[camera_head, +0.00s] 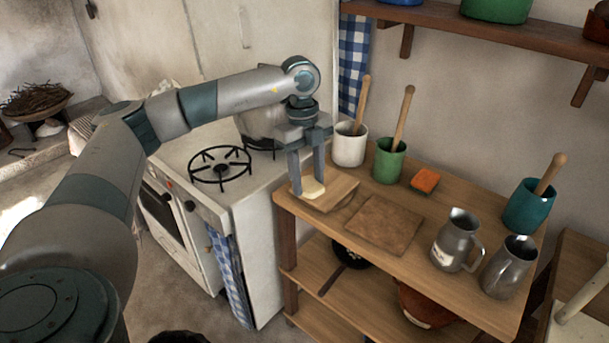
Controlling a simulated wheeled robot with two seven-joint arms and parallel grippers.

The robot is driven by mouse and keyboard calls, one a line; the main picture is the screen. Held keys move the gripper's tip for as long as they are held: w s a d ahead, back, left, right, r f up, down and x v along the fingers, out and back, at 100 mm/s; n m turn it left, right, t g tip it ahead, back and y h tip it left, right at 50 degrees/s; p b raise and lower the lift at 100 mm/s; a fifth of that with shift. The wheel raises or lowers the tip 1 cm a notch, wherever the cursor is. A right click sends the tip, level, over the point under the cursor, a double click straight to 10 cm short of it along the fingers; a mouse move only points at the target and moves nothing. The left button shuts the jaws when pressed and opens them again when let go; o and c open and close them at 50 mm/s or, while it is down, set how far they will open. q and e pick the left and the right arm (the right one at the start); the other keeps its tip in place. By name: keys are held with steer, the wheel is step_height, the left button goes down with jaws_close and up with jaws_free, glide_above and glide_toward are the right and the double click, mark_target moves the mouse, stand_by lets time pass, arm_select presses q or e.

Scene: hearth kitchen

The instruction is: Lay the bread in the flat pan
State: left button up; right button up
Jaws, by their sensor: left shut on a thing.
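My left gripper (307,183) points straight down at the left end of the wooden worktop. It is shut on the bread (313,190), a small pale slice low between the fingertips. The bread is at a light wooden board (340,191); I cannot tell whether it touches the board. A dark, flat pan (354,254) with a long handle shows partly on the shelf below the worktop. Another dark rim shows on the stove behind my arm, mostly hidden, and I cannot tell which is the flat pan. My right gripper is out of view.
The white stove (180,158) stands left of the worktop, with a black burner grate (220,165). A white crock (349,146), a green crock (389,162), an orange sponge (425,180), a brown mat (378,225) and metal jugs (457,241) occupy the worktop.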

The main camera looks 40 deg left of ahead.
arm_select(q)
steer(key=shift+s+d+f+m, duration=0.15)
steer(key=shift+f+m, duration=0.15)
steer(key=shift+m, duration=0.15)
steer(key=shift+s+d+f+m, duration=0.1)
steer(key=shift+f+m, duration=0.15)
steer(key=shift+m, duration=0.2)
steer(key=s+d+f+n+t+y, duration=0.1)
steer(key=s+d+f+n, duration=1.5)
steer(key=n, duration=0.7)
step_height(320, 180, down, 3)
steer(key=shift+s+d+r+t, duration=0.15)
steer(key=shift+d+t, duration=0.25)
steer(key=shift+d, duration=0.15)
